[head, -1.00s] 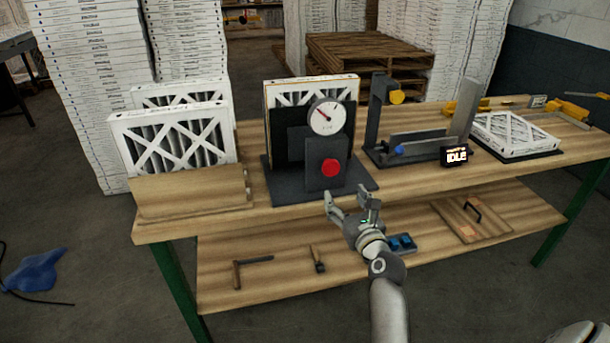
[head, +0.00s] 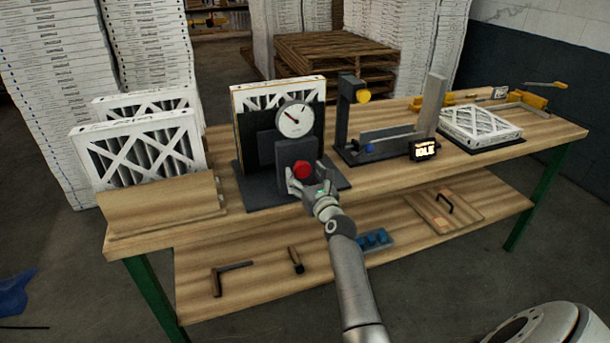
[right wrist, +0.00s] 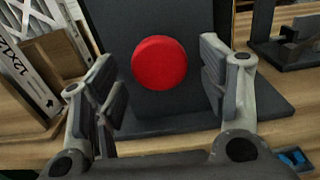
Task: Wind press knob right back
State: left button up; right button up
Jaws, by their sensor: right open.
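The red press knob (head: 302,169) sits on the front of the dark press (head: 296,156), below a round white gauge (head: 295,120). In the right wrist view the knob (right wrist: 159,63) shows as a red disc between and beyond the fingers. My right gripper (head: 308,176) is open in front of the knob, one finger on each side. In the right wrist view its fingers (right wrist: 164,90) show a gap to the knob on both sides. A boxed filter (head: 280,93) stands upright in the press behind the gauge. My left gripper is not in view.
Upright filters (head: 140,150) stand in a wooden holder (head: 160,205) left of the press. To the right are a fixture with an IDLE display (head: 424,149) and a flat filter (head: 480,124). Tools lie on the lower shelf (head: 330,262).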

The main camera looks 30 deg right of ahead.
jog(key=shift+w, duration=0.15)
jog(key=c, duration=1)
